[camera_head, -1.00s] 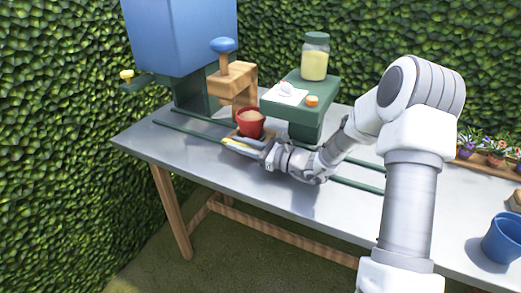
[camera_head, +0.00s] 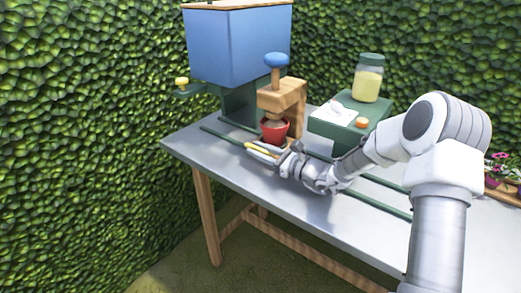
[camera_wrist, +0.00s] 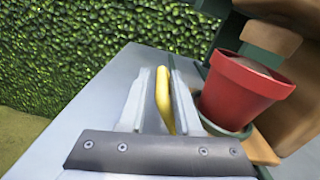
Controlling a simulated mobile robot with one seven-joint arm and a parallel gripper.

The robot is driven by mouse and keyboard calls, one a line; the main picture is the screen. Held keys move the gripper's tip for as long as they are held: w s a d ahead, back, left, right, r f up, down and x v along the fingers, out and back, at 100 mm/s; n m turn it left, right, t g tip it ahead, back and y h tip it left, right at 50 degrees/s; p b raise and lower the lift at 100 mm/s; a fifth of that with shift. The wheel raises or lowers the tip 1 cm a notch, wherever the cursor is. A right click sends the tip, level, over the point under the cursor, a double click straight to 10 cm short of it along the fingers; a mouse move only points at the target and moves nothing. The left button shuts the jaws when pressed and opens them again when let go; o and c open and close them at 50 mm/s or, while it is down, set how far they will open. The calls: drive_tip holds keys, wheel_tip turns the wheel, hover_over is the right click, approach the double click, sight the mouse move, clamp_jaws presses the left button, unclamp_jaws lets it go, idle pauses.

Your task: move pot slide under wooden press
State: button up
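The red pot (camera_head: 275,131), filled with brown soil, stands on the pot slide, which rides on the green rails. In the wrist view the pot (camera_wrist: 245,92) stands right of my fingers, in a green saucer-like holder (camera_wrist: 222,128). The slide's yellow handle (camera_wrist: 163,95) lies between my two fingers. My gripper (camera_head: 262,150) is closed around this handle at the pot's near side; it also shows in the wrist view (camera_wrist: 160,95). The wooden press (camera_head: 291,98), with a blue knob on top, stands just behind the pot. Its lower end appears directly above the soil.
A blue hopper (camera_head: 237,45) on a green stand is behind left, with a yellow knob (camera_head: 182,82) beside it. A green block (camera_head: 335,125) right of the press carries a jar (camera_head: 368,82), a white card and an orange item. The near tabletop (camera_head: 215,160) is clear.

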drive_tip(key=shift+o, duration=1.1)
drive_tip(key=shift+s+a+f, duration=0.15)
drive_tip(key=shift+a, duration=0.05)
drive_tip(key=shift+o, duration=0.2)
drive_tip(key=shift+d, duration=0.1)
drive_tip(key=shift+d, duration=0.2)
drive_tip(key=p+v, duration=0.3)
drive_tip(key=v, duration=1.4)
